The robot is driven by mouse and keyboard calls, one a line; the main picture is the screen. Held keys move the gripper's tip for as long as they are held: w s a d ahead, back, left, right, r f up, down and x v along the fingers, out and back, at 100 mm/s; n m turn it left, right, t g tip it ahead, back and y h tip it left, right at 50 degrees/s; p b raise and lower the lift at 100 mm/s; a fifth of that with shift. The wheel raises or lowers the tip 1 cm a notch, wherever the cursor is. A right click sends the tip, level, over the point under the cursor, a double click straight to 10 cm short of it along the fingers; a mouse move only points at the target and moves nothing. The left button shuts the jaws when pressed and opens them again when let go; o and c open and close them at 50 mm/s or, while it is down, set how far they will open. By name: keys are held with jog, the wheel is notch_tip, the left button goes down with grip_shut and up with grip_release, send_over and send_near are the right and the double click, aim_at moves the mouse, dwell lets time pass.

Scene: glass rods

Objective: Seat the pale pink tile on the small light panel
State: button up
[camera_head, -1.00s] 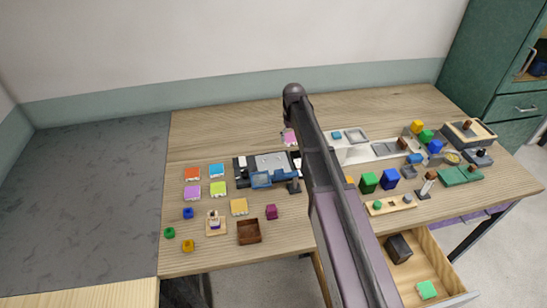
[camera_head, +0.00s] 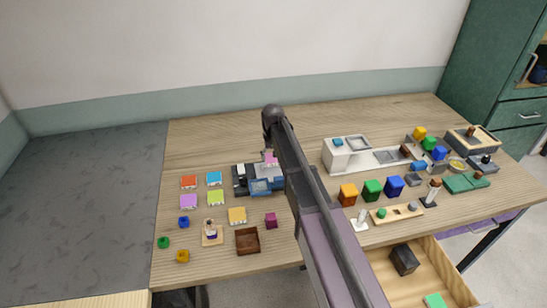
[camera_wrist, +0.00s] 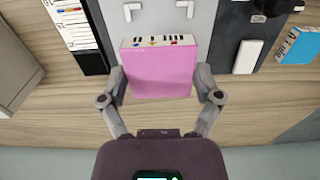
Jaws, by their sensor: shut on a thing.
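The pink tile (camera_wrist: 160,72) is between the two fingers of my gripper (camera_wrist: 161,85), which is shut on its sides. The light grey panel (camera_wrist: 160,22) with white corner brackets lies just beyond the tile in the wrist view. The tile overlaps the panel's near part in that view; I cannot tell whether they touch.
Beside the panel are a white scale strip (camera_wrist: 72,22) and a dark strip with a white block (camera_wrist: 247,57). A blue tile (camera_wrist: 298,45) lies at the right. Several coloured tiles, such as the orange-red one (camera_head: 188,182), lie left of the block. The table behind is clear.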

aim_at(273, 172)
jog(key=shift+f, duration=0.15)
jog(key=shift+f+b, duration=2.6)
jog(key=shift+b, duration=0.1)
jog(key=o, duration=1)
jog(key=shift+o, duration=0.2)
